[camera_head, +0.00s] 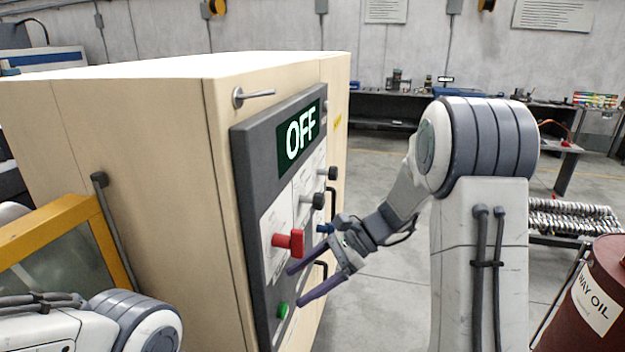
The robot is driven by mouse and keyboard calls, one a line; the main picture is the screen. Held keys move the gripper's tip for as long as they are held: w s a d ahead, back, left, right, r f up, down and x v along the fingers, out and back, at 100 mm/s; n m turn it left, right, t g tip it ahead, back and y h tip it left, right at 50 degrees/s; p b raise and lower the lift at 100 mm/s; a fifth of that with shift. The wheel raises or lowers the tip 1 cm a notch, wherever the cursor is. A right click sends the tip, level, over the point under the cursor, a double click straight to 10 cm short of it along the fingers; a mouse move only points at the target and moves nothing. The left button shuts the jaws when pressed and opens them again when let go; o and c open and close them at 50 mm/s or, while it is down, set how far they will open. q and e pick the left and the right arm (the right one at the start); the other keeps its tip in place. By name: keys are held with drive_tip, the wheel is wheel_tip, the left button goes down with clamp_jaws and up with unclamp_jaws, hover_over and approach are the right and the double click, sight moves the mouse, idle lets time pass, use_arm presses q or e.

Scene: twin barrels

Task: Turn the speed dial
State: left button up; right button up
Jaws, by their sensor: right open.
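The control panel (262,190) is a dark-framed face on the side of a cream cabinet, with a lit display (300,136) reading OFF. Two dark knobs, an upper one (332,173) and a lower one (316,201), stick out below the display. A blue knob (324,229) and a red handle (289,242) sit lower, with a green button (283,311) near the bottom. The labels are too small to read, so I cannot tell which is the speed dial. My right gripper (296,286) is open and empty, its fingers pointing at the panel between red handle and green button. My left gripper is out of view.
The cream cabinet (130,110) fills the left, with a yellow-framed window (50,235) and a handle bar (115,230). A dark red barrel (610,285) labelled WAY OIL stands at the lower right.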

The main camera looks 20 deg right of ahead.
sight(323, 200)
drive_tip(key=w+d+r+m+t+y+p, duration=0.1)
drive_tip(key=w+d+r+m+t+y, duration=0.1)
drive_tip(key=w+d+r+m+t, duration=0.45)
drive_tip(key=w+d+r+m+t+y+p, duration=0.2)
drive_tip(key=w+d+r+m+t, duration=0.1)
drive_tip(key=d, duration=0.6)
drive_tip(key=shift+g, duration=0.25)
drive_tip(key=p+x, duration=0.1)
drive_tip(key=x, duration=0.2)
drive_tip(key=p+x, duration=0.1)
drive_tip(key=x, duration=0.1)
drive_tip(key=p+x, duration=0.1)
drive_tip(key=x, duration=0.2)
drive_tip(key=shift+w+a+f, duration=0.2)
drive_tip(key=shift+a+f, duration=0.05)
drive_tip(key=shift+w+a+f+p, duration=0.15)
drive_tip(key=shift+w+a+p, duration=0.15)
drive_tip(key=shift+a, duration=0.15)
clamp_jaws()
